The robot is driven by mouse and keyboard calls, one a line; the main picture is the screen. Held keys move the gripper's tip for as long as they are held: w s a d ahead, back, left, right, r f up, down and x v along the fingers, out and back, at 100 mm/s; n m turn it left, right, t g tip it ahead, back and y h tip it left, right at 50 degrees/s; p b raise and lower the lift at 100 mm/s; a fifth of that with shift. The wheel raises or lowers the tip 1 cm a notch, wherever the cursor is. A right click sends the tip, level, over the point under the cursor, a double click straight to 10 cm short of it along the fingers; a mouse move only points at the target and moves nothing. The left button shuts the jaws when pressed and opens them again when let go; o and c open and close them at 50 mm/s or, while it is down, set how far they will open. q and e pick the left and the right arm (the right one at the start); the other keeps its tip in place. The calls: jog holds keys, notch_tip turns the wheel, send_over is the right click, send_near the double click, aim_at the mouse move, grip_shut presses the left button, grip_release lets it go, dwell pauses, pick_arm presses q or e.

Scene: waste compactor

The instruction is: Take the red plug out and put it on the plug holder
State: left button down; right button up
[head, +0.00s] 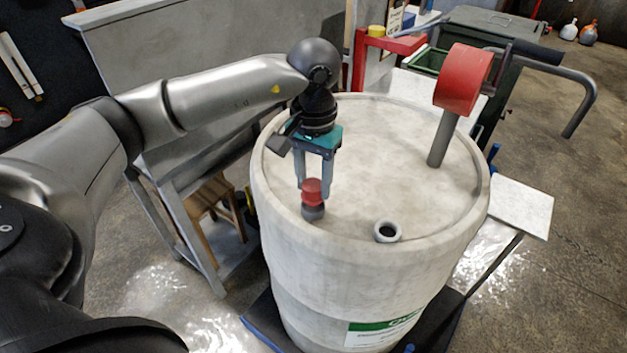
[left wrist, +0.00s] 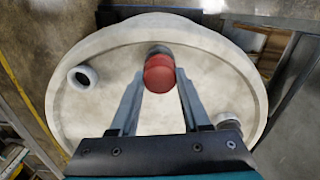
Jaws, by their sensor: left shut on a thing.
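My left gripper (head: 313,192) points down over the near left part of the pale drum's top (head: 345,145). It is shut on the red plug (head: 311,190), which has a dark grey lower part. The left wrist view shows the red plug (left wrist: 159,73) between the fingertips, with a grey piece just beyond it. I cannot tell whether the plug is seated or lifted. An open grey ring (head: 387,231) is on the drum top to the plug's right. I cannot make out for certain which thing is the plug holder. My right gripper is not in view.
A grey post with a red cylinder (head: 463,80) rises over the drum's far right. A red stand (head: 395,43) with a yellow item is behind. A grey bench (head: 190,170) is close on the left. A grey fitting (left wrist: 229,122) is near the rim in the left wrist view.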

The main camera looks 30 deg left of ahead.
pick_arm(q)
jog(key=shift+f+b, duration=1.15)
jog(key=shift+f, duration=0.1)
dwell(0.3)
jog(key=shift+c, duration=1.4)
grip_release()
jog(key=shift+c, duration=0.4)
jog(key=shift+r+p, duration=2.05)
jog(key=shift+r, duration=1.55)
jog(key=shift+s+f, duration=0.1)
